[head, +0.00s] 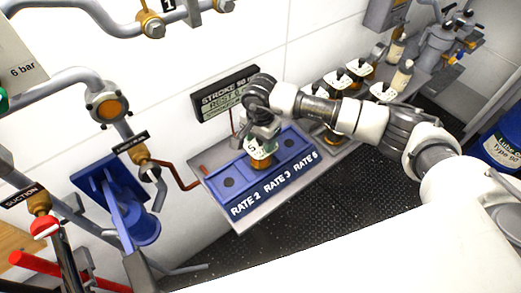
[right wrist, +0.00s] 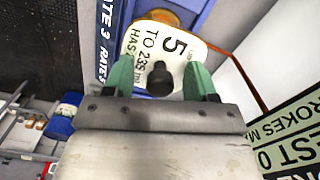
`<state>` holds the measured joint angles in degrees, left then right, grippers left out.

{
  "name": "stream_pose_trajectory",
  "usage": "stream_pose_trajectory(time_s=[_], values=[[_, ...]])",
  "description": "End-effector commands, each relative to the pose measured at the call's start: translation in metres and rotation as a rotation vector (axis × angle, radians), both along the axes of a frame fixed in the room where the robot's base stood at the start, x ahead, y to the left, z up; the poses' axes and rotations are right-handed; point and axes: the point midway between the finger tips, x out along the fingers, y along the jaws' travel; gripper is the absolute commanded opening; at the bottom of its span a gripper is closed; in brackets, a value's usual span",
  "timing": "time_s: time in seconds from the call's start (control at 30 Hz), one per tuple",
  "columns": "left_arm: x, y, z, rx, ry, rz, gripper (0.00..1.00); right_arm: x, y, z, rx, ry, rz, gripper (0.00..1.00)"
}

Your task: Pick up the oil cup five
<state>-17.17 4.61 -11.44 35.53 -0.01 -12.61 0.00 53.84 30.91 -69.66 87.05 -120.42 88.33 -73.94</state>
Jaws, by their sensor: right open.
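The oil cup five (head: 261,154) has a white top plate marked 5 and a black knob. It sits at the middle place of the blue tray (head: 226,199), by the RATE 3 label. Its top also fills the upper middle of the right wrist view (right wrist: 172,47). My right gripper (head: 262,133) is over the cup, pointing down. Its green fingers (right wrist: 160,78) are open, one on each side of the knob; I cannot tell whether they touch it. The gripper hides part of the cup in the head view. My left gripper is not in view.
The two other tray places, each with a dark hole, look empty. Several similar cups (head: 358,68) stand on a shelf to the right, partly behind my right arm. A display board (head: 226,95) hangs behind the tray. Pipes and a blue bracket (head: 120,205) stand at left.

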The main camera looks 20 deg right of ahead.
Motion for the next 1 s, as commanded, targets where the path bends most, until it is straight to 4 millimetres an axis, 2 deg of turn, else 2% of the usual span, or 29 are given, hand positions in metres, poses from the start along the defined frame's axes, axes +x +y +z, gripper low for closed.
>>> stream_pose_trajectory(time_s=[0.17,0.53,1.0], values=[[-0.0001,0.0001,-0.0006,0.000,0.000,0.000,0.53,0.0000,0.0002,-0.0006,0.000,0.000,0.000,0.57],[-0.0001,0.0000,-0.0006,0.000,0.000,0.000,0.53,0.0000,0.0003,-0.0001,0.001,0.000,0.000,0.00],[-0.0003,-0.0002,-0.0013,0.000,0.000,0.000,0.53,0.0007,0.0005,0.0019,0.002,-0.002,0.000,0.00]])
